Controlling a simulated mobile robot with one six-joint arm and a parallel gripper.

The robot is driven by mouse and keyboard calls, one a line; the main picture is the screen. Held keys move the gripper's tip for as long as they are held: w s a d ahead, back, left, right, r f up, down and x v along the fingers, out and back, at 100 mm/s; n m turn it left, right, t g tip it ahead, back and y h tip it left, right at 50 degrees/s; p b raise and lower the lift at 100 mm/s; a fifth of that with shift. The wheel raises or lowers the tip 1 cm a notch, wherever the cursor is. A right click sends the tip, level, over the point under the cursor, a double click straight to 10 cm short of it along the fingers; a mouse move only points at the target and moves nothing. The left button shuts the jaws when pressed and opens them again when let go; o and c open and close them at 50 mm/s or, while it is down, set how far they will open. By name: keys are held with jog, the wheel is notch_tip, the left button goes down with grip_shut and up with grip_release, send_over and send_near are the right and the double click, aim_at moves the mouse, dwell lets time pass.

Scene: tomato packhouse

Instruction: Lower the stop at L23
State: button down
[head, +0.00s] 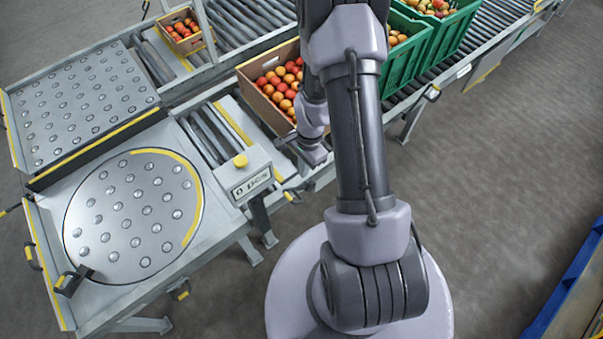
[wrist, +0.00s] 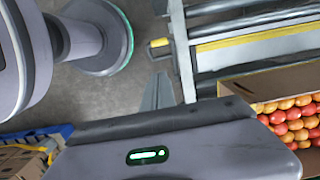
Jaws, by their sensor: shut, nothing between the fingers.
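My gripper (head: 316,158) hangs beside the near edge of the roller conveyor, close to the cardboard box of tomatoes. In the wrist view its fingers (wrist: 158,93) are together and empty, over the floor just left of the conveyor's side rail. A yellow-ended part (wrist: 160,43) sticks out from that rail, beyond the fingertips and apart from them. I cannot tell whether it is the stop at L23. No L23 label is readable in either view. In the head view my arm hides part of the conveyor's edge.
The cardboard box (head: 257,98) of tomatoes stands on the conveyor, with green crates (head: 414,58) farther right. A blue-edged pallet (head: 566,290) is at right. Floor between is open.

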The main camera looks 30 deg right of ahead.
notch_tip(320, 180, up, 10)
jog(key=d+p, duration=0.1)
jog(key=p, duration=0.2)
jog(key=shift+d, duration=0.1)
